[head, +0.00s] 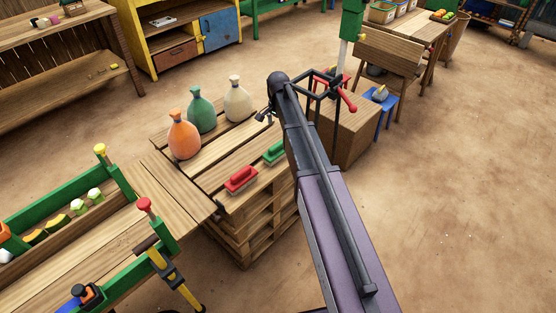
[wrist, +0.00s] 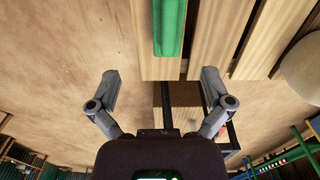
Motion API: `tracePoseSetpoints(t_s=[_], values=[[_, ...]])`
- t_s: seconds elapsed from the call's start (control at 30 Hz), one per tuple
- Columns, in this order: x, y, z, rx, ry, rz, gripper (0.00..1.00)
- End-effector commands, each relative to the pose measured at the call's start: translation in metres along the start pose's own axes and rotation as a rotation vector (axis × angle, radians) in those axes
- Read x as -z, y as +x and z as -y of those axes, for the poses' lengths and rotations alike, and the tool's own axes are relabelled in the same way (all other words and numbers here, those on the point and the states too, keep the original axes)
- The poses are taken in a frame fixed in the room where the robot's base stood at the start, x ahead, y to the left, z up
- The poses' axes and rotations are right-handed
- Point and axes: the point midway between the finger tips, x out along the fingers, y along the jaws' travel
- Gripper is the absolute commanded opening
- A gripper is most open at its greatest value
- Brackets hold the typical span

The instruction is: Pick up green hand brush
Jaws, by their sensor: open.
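The green hand brush (head: 275,151) lies on the slatted wooden pallet stack (head: 222,200), partly hidden behind my arm in the head view. In the wrist view the green brush (wrist: 169,28) lies lengthwise on a slat at the top edge, cut off by the frame. My gripper (wrist: 160,82) is open and empty. Its two fingers are spread wide, and the brush is beyond the fingertips, roughly in line with the gap between them. The gripper is apart from the brush. In the head view my arm mostly hides the gripper.
A red hand brush (head: 240,180) lies to the left on the same stack. Orange (head: 183,136), green (head: 201,112) and cream (head: 237,100) bottle-shaped things stand behind. A wooden box (head: 345,132) with a black frame stands close to the right. Open floor lies further right.

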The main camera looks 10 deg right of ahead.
Motion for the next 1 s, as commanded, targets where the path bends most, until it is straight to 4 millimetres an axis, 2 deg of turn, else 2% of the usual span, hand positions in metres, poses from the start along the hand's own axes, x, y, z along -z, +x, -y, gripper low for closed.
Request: tracePoseSetpoints(t_s=[0.03,0.17,0.63,1.0], values=[[0.006,0.008,0.008,0.0,0.022,0.0,1.0],[0.011,0.011,0.014,0.0,0.056,0.0,1.0],[0.012,0.012,0.013,0.0,0.063,0.0,1.0],[0.012,0.035,0.013,0.0,0.063,0.0,1.0]])
